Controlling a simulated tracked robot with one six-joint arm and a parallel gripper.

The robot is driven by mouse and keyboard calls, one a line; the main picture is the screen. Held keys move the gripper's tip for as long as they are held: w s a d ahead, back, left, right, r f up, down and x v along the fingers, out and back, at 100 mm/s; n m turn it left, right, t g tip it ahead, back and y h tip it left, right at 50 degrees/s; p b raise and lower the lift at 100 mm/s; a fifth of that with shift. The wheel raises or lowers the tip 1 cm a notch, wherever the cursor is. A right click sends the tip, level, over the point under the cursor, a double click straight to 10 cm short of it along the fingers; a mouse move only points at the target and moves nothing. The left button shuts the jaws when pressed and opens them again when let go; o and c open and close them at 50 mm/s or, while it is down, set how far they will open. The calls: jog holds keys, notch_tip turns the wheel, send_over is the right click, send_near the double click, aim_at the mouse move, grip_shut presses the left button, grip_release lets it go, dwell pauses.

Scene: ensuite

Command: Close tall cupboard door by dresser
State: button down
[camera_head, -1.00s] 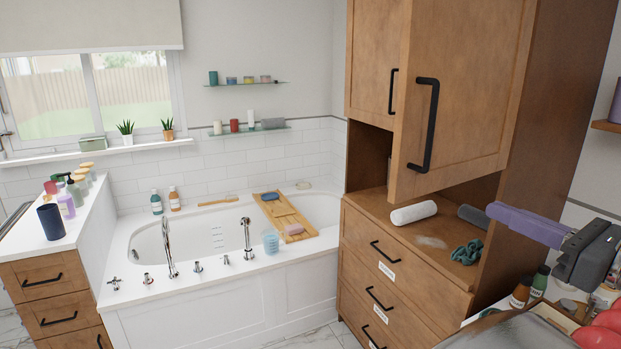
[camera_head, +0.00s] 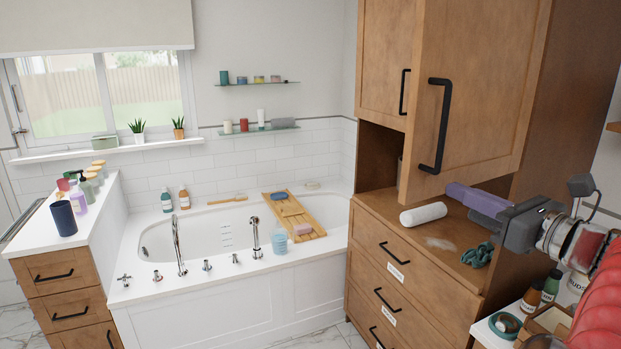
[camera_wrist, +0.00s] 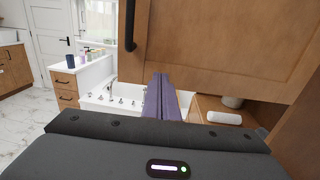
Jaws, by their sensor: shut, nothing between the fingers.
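The tall cupboard door (camera_head: 485,90) stands ajar, its handled left edge out in front of the cupboard. Its black bar handle (camera_head: 435,125) is upright near that edge. In the wrist view the door (camera_wrist: 220,45) fills the upper right, with the handle (camera_wrist: 130,25) at its left. My gripper (camera_head: 453,190) has long purple fingers, shut and empty. The fingertips are at the door's lower edge, right of the handle; I cannot tell whether they touch it. In the wrist view the fingers (camera_wrist: 160,85) point forward, just below that edge.
The dresser drawers (camera_head: 395,270) are shut below. A rolled white towel (camera_head: 423,214) and a teal cloth (camera_head: 478,256) lie on the ledge. The neighbouring door (camera_head: 384,50) looks shut. A counter with bottles (camera_head: 551,286) is at lower right. The bathtub (camera_head: 210,290) is left.

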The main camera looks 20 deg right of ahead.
aim_at(437, 182)
jog(key=shift+w+a, duration=0.15)
jog(key=shift+w, duration=1.3)
